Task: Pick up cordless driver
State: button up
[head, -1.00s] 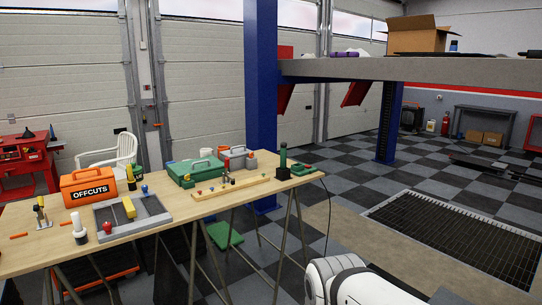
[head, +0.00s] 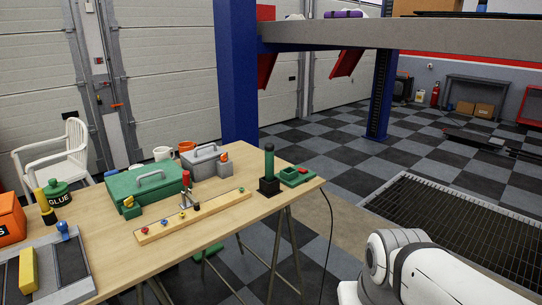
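An upright green, black-topped tool (head: 269,163) stands in a black block (head: 269,187) near the right end of the wooden table (head: 215,235). It looks like the cordless driver, but it is too small to be certain. A small green tray (head: 290,178) with a red part lies just right of it. My gripper is out of view; only a white part of my arm shows at the bottom right, in front of the table's right end.
Left of the tool are a wooden rail (head: 158,232) with coloured knobs, a green case (head: 122,190), a grey case (head: 203,168) and mugs. A dark cable hangs off the table's right end. A blue column (head: 235,75) rises behind.

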aim_at(269, 147)
jog(key=u, duration=0.55)
jog(key=i, duration=1.05)
jog(key=u, duration=0.75)
